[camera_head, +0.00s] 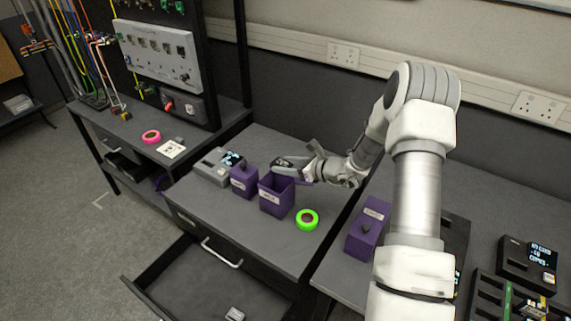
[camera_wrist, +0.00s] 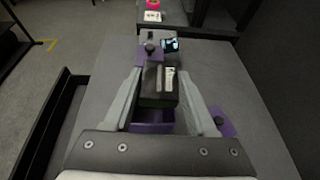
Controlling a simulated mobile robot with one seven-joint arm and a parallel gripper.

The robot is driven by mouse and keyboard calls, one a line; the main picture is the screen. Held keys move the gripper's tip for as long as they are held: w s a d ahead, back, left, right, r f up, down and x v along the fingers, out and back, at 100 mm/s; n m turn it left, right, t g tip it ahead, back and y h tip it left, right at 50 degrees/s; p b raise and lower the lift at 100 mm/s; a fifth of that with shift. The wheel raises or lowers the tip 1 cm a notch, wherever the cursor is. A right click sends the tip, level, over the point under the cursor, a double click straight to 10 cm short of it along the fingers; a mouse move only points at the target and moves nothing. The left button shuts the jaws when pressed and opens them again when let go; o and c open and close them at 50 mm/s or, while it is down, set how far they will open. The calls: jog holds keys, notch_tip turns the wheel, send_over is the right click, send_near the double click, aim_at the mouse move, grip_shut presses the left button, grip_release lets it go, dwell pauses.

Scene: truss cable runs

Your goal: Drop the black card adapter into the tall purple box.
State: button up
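The black card adapter (camera_wrist: 158,84), with a pale label, sits between both fingers of my gripper (camera_wrist: 158,80) in the wrist view. The fingers appear closed on its sides. In the head view my gripper (camera_head: 287,163) is over the open tall purple box (camera_head: 276,198), which stands upright on the desk with a white label on its front. In the wrist view the box (camera_wrist: 152,127) shows partly beneath the adapter and fingers; its inside is mostly hidden.
A purple box with a black knob (camera_head: 243,182) stands just left, beside a grey device (camera_head: 213,169). Green tape (camera_head: 307,220) lies right of the tall box. Another purple box (camera_head: 368,228) stands further right. A drawer (camera_head: 205,285) is open in front.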

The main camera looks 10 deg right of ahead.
jog(key=o, duration=0.5)
jog(key=shift+d, duration=0.1)
jog(key=b+v, duration=0.1)
jog(key=v, duration=1.6)
jog(key=shift+s+r+b, duration=0.15)
jog(key=shift+s+b, duration=0.05)
jog(key=shift+b, duration=0.2)
